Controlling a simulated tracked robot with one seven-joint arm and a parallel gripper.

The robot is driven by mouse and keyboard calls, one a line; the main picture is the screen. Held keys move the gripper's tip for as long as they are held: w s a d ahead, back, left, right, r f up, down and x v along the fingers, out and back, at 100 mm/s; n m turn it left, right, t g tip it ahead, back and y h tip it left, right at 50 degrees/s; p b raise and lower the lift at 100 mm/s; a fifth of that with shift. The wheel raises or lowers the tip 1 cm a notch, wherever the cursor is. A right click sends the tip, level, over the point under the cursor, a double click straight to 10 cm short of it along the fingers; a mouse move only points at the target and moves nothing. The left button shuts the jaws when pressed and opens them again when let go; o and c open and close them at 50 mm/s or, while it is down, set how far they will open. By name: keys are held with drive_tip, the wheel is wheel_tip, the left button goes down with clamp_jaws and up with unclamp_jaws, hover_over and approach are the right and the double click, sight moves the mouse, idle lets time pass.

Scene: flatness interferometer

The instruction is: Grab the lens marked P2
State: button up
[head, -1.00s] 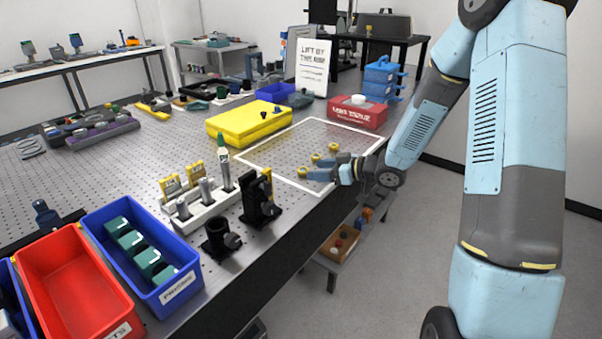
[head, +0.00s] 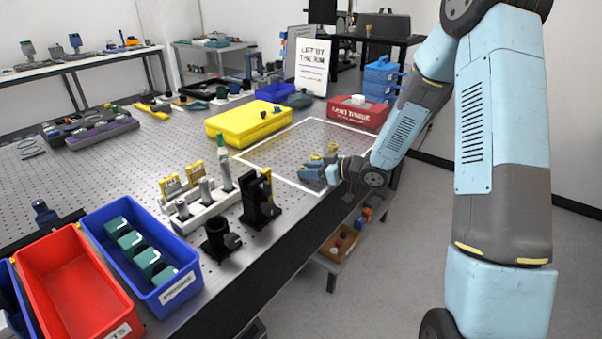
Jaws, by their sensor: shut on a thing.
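Small yellow-rimmed pieces that look like lenses stand inside the white outline on the perforated bench. A far one (head: 333,147) and a middle one (head: 316,156) show just beyond my gripper (head: 312,173). My gripper reaches in low from the right, near the outline's front right edge, with its fingers pointing left. It is shut on a small piece, most likely the nearest yellow-rimmed lens, which is largely hidden by the fingers. Markings are too small to read, so I cannot tell which lens is P2.
A yellow case (head: 245,124) lies left of the outline, and a red box (head: 357,112) stands behind it. Black mounts (head: 258,212) and a white holder (head: 205,203) stand in front. Blue (head: 172,300) and red (head: 75,290) bins sit at the front left.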

drive_tip(key=shift+c, duration=1.3)
